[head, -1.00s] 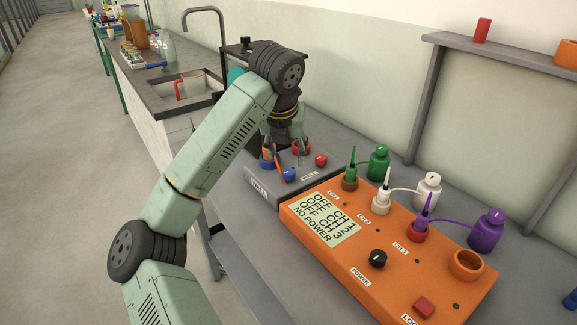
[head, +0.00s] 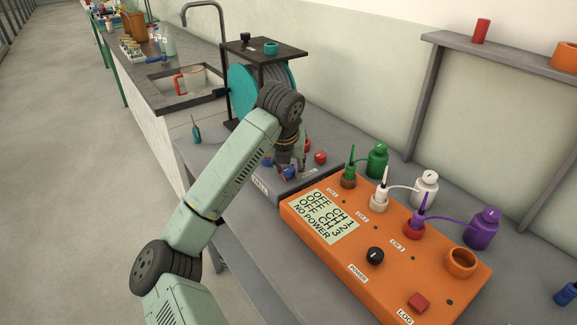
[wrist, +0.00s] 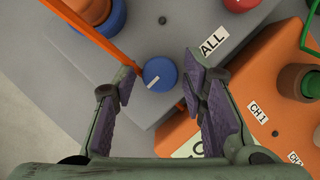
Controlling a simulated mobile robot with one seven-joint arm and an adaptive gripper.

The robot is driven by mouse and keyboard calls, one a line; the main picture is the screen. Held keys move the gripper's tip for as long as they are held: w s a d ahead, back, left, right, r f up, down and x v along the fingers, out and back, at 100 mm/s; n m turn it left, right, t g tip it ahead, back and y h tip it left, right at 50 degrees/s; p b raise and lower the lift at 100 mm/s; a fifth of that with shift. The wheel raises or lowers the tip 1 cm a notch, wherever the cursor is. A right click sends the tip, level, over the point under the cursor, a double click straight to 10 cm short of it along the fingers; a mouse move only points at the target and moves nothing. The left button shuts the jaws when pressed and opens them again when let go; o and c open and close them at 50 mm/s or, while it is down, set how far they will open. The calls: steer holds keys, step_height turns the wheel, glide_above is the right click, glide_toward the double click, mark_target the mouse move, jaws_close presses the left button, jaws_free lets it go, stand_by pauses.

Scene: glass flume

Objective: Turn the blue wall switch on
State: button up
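The blue wall switch shows as a round blue knob with a white mark (wrist: 159,74) in the wrist view, on a grey box (wrist: 165,38) beside a label partly reading "ALL". In the head view the blue knob (head: 289,173) is partly hidden by my gripper (head: 283,163). My gripper (wrist: 158,86) is open in the wrist view, with one finger on each side of the knob. Gaps show between the knob and both fingers. I cannot tell how far the fingertips are above the box.
An orange panel (head: 345,262) reading "NO POWER" stands close at the right, with upright plugs and colored bottles. A larger blue part (wrist: 98,14) with an orange strip (wrist: 88,36) is beside the left finger. A red knob (head: 320,158) sits at the box's right. A teal wheel (head: 242,90) stands behind.

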jaws_close()
steer(key=shift+f+m+b, duration=0.1)
steer(key=shift+m+b, duration=0.3)
steer(key=shift+b, duration=0.15)
steer(key=m+h+b, duration=0.1)
steer(key=m+b, duration=0.2)
steer(key=shift+w+a, duration=0.1)
steer(key=shift+a, duration=0.05)
steer(key=m+g+h+b, duration=0.1)
steer(key=m, duration=0.2)
steer(key=shift+h, duration=0.3)
steer(key=m+g, duration=0.1)
steer(key=m, duration=0.2)
steer(key=shift+w+h+b, duration=0.1)
steer(key=shift+h+b, duration=0.2)
steer(key=shift+h, duration=0.1)
steer(key=m, duration=0.1)
steer(key=m+g, duration=0.1)
steer(key=m+p, duration=0.1)
steer(key=shift+w+r+m, duration=0.1)
steer(key=shift+r+m, duration=0.15)
steer(key=shift+m, duration=0.15)
steer(key=m+g+p, duration=0.2)
steer(key=m, duration=0.2)
steer(key=shift+h, duration=0.3)
steer(key=shift+f+m, duration=0.1)
steer(key=shift+m, duration=0.2)
